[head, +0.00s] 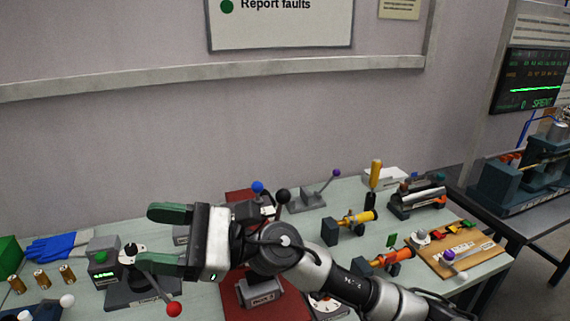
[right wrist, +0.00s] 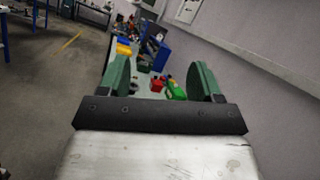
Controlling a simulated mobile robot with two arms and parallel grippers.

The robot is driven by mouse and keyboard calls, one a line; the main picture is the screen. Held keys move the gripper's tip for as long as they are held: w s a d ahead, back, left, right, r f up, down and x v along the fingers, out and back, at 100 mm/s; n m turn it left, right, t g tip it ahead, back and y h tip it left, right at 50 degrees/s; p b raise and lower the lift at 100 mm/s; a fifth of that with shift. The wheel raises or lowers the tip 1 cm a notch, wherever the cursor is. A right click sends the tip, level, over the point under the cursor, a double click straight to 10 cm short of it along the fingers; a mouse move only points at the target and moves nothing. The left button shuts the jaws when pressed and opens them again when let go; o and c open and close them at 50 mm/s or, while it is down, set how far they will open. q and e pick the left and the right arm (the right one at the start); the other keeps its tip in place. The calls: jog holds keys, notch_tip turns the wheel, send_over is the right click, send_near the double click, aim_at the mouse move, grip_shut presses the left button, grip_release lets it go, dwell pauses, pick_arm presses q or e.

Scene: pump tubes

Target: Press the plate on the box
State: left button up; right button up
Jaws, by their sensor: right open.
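A small grey box (head: 104,273) with a lit green display stands at the left of the bench in the head view. A small green piece (head: 100,256) shows on its top; I cannot tell for sure that it is the plate. My right gripper (head: 160,238) is open and empty, its green fingers pointing left, to the right of this box and apparently above the bench. In the right wrist view, its two fingers (right wrist: 160,78) stand wide apart with nothing held between them. My left gripper is not in view.
A red-knobbed lever (head: 174,309) stands below my right gripper. A red mat (head: 236,298), an orange pump tube (head: 392,256) and a wooden board (head: 470,262) are farther right.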

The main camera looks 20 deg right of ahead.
notch_tip(320, 180, down, 2)
jog(key=n+g+h, duration=0.3)
jog(key=n+h, duration=0.3)
jog(key=n, duration=0.4)
jog(key=n+t+h, duration=0.6)
jog(key=n+h, duration=0.2)
jog(key=h, duration=0.9)
send_near(284, 192)
jog(key=p+x, duration=0.2)
jog(key=x, duration=0.9)
jog(key=shift+w+f+p, duration=0.2)
jog(key=shift+f+p, duration=0.05)
jog(key=shift+p, duration=0.15)
